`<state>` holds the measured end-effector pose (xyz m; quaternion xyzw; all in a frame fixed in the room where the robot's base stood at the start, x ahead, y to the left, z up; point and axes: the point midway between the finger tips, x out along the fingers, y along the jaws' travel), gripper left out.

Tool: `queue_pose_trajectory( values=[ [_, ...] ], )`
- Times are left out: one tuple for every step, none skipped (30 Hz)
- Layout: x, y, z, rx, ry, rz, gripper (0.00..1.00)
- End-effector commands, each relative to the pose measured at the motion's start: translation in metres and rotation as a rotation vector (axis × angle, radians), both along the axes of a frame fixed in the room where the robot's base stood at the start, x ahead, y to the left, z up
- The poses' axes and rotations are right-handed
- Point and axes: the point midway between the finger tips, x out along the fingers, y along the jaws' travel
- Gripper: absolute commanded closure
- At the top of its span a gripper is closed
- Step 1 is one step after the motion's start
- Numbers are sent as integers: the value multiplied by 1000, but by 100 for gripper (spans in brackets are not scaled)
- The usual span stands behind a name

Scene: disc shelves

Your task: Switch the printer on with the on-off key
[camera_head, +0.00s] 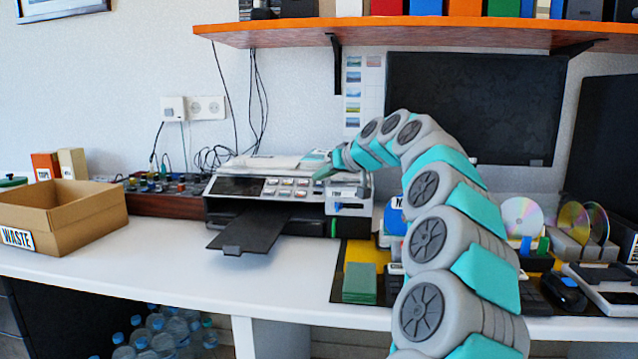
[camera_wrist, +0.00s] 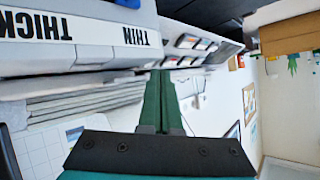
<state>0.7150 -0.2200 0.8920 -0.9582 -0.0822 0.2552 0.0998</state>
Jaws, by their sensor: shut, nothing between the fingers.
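The printer (camera_head: 235,207) stands on the white desk, grey and black, with its paper tray (camera_head: 250,232) out at the front. Its sloped top panel has a dark screen (camera_head: 238,186) and several small keys (camera_head: 285,188); the keys also show in the wrist view (camera_wrist: 185,42). I cannot tell which is the on-off key. My gripper (camera_head: 318,177) is shut and empty at the right end of the key panel. In the wrist view its green fingers (camera_wrist: 159,78) point toward the panel. Whether the tips touch a key is unclear.
A blue slider (camera_head: 350,206) marked THICK and THIN (camera_wrist: 137,37) sits on the printer's right front. A cardboard WASTE box (camera_head: 70,212) stands left. An orange shelf (camera_head: 400,32) hangs above. Discs (camera_head: 572,222) stand right of my arm. Desk in front of the box is clear.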

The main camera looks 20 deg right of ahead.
Motion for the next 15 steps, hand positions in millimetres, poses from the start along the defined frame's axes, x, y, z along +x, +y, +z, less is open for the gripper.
queue_pose_trajectory(
  values=[
    [-1, 1, 2, -1, -1, 0, 100],
    [-1, 1, 3, -1, -1, 0, 100],
    [-1, 1, 3, -1, -1, 0, 100],
    [-1, 1, 3, 0, -1, 1, 100],
    [-1, 1, 3, 0, -2, 1, 100],
    [-1, 1, 3, 0, -2, 1, 100],
    [-1, 1, 3, 0, -2, 1, 100],
    [-1, 1, 3, 0, -2, 1, 100],
    [-1, 1, 4, 0, -2, 1, 100],
    [-1, 1, 4, 0, -3, 1, 100],
    [-1, 2, 5, 0, -3, 1, 100],
    [-2, 2, 6, 0, -3, 1, 100],
    [-2, 2, 7, -1, -3, 1, 100],
    [-3, 3, 9, -1, -3, 1, 100],
    [-4, 3, 11, -1, -3, 1, 100]
  ],
)
